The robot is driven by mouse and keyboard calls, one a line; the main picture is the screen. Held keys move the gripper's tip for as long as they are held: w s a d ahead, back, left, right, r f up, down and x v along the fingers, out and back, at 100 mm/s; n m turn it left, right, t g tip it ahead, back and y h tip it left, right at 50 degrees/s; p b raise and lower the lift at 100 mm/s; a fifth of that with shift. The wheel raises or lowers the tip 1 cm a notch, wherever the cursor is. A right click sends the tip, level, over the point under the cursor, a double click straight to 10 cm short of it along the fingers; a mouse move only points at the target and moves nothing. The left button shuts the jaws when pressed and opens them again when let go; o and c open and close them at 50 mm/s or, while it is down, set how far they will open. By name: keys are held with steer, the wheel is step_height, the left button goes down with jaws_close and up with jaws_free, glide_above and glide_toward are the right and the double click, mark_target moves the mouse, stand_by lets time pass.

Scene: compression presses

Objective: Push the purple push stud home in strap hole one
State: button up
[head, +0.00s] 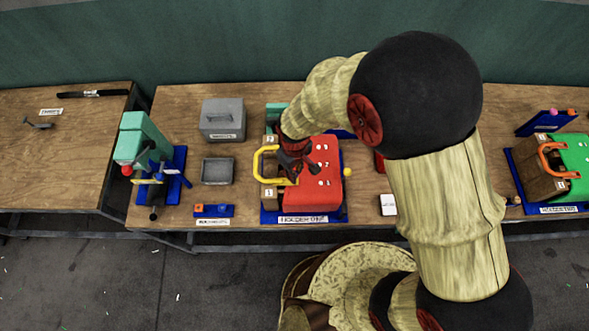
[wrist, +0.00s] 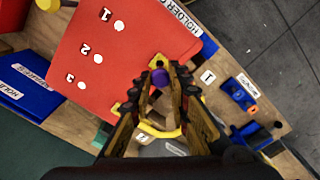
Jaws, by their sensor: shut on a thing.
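The purple push stud (wrist: 160,77) shows between the fingertips of my gripper (wrist: 161,88) in the wrist view, at the edge of the red plate. My gripper is shut on it. In the head view my gripper (head: 297,167) is over the left part of the red plate (head: 334,196), and the stud cannot be made out. The red plate also shows in the wrist view (wrist: 125,60), with white spots numbered 1 (wrist: 119,26), 2 and 3. The stud is apart from these spots. Whether its tip touches or enters a strap hole is hidden.
A yellow handle (head: 257,162) curves beside my gripper. A yellow knob (head: 347,172) sits right of the red plate. A grey tray (head: 218,171), a lidded grey box (head: 222,118) and a teal press (head: 142,137) stand to the left. Another holder (head: 574,155) is far right.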

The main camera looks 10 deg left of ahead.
steer(key=shift+f+b, duration=0.75)
steer(key=shift+f, duration=0.55)
steer(key=shift+f+b, duration=1.4)
steer(key=shift+f, duration=0.15)
stand_by(1.0)
steer(key=o, duration=0.7)
steer(key=shift+o, duration=0.4)
steer(key=shift+r, duration=0.2)
step_height(320, 180, up, 12)
steer(key=shift+f, duration=0.15)
